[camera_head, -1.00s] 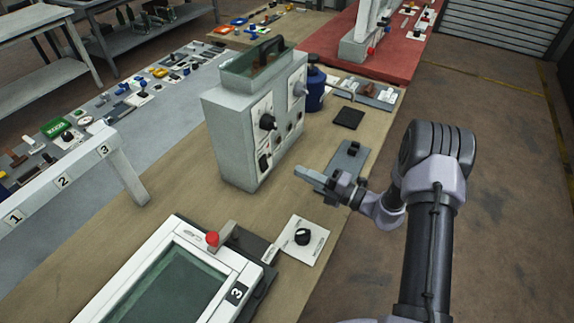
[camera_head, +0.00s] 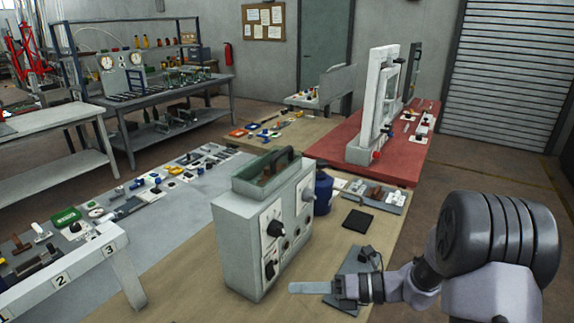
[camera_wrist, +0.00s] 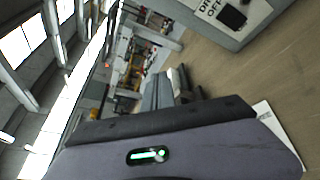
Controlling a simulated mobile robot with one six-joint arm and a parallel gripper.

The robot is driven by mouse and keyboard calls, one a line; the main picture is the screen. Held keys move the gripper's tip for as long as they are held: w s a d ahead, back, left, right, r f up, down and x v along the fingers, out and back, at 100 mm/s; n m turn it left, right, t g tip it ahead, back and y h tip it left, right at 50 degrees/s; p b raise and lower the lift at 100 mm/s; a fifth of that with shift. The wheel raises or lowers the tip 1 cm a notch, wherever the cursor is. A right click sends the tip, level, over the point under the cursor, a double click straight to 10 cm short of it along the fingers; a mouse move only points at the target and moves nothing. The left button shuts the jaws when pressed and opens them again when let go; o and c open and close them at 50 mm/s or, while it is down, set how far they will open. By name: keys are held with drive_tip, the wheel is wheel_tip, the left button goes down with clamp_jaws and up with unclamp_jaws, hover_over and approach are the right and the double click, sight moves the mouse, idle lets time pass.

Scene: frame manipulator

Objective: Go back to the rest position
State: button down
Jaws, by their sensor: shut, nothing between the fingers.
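My gripper (camera_head: 302,287) is at the lower middle of the head view, pointing left, with its fingers together and nothing seen between them. It is in front of and to the right of the grey control box (camera_head: 240,245), with a small visible gap in the picture. Its fingers also show in the wrist view (camera_wrist: 163,90), seen along their length. My arm comes in from the right side of the head view, bent at the large dark elbow joint.
The wooden bench (camera_head: 190,285) carries the box, a blue bottle (camera_head: 323,192) and a black pad (camera_head: 357,221). A numbered white frame (camera_head: 120,265) stands at left. A red table (camera_head: 400,162) bears a white upright frame (camera_head: 380,100). Floor (camera_head: 475,170) is open at right.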

drive_tip(key=s+a+r+n+g+h+b, duration=0.1)
drive_tip(key=s+r+n+h, duration=0.25)
drive_tip(key=s+n, duration=0.45)
drive_tip(key=s+r+n+g+h+b, duration=0.1)
drive_tip(key=s+r+n+h, duration=0.1)
drive_tip(key=s+n+h, duration=0.45)
drive_tip(key=s+d+r+n+t+h+b, duration=0.1)
drive_tip(key=s+d+n, duration=0.5)
drive_tip(key=n, duration=0.6)
drive_tip(key=s+r+t+h, duration=0.1)
drive_tip(key=t+h, duration=0.1)
drive_tip(key=t, duration=0.1)
drive_tip(key=shift+t+h+b, duration=0.3)
drive_tip(key=shift+t, duration=0.1)
drive_tip(key=shift+d+r, duration=0.1)
